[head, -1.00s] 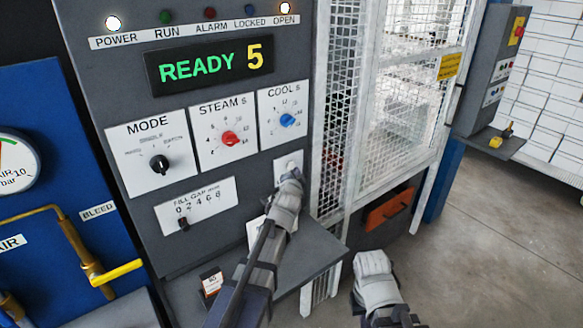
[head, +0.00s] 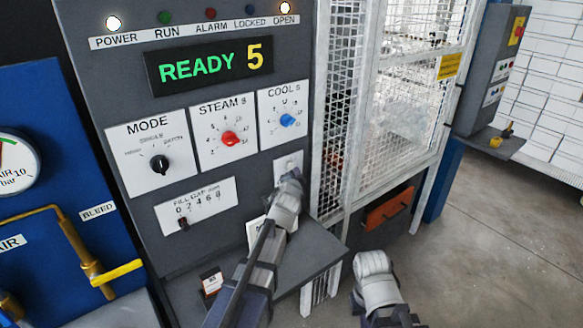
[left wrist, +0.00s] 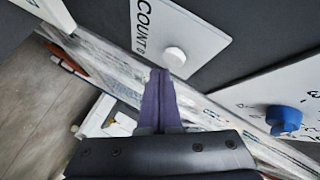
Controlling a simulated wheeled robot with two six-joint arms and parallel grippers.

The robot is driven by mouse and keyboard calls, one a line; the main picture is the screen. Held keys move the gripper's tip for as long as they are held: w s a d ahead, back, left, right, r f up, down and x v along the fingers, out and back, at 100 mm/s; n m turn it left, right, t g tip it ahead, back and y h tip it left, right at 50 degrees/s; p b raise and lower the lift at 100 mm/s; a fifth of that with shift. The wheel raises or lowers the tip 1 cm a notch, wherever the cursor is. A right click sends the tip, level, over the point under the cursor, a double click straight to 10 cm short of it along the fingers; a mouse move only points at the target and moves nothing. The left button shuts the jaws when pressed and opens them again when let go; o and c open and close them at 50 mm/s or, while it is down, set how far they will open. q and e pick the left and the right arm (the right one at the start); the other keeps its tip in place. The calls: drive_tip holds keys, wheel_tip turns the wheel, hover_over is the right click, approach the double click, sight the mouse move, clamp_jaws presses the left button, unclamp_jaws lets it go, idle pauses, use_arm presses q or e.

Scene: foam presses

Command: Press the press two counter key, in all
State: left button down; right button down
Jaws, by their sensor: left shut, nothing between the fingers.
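The press panel (head: 95,75) shows READY 5 on its display (head: 208,66). The counter key is a round white button (left wrist: 174,57) on a white plate (left wrist: 207,33) lettered COUNT in the left wrist view. In the head view the plate (head: 287,161) shows below the COOL dial, and my left gripper covers its lower part. My left gripper (head: 292,175) is shut and empty, with its tips (left wrist: 160,73) close by the key. I cannot tell whether they touch it. My right arm stands at lower right, its fingers out of sight.
A grey shelf (head: 312,250) juts out below. A white mesh guard (head: 410,100) stands right of the panel. A yellow bleed lever (head: 117,272) is at left.

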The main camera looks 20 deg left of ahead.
use_arm(q)
drive_tip(key=shift+w+a, duration=0.1)
drive_tip(key=shift+w+a, duration=0.15)
drive_tip(key=shift+a, duration=0.1)
drive_tip(key=shift+w+a, duration=0.25)
drive_tip(key=shift+a, duration=0.1)
idle(1.0)
drive_tip(key=shift+s+d, duration=0.1)
drive_tip(key=shift+d, duration=0.05)
drive_tip(key=shift+s+d, duration=0.4)
drive_tip(key=shift+d, duration=0.15)
drive_tip(key=shift+s+d, duration=0.8)
drive_tip(key=shift+d, duration=0.2)
drive_tip(key=shift+s+d, duration=0.75)
drive_tip(key=shift+d, duration=0.2)
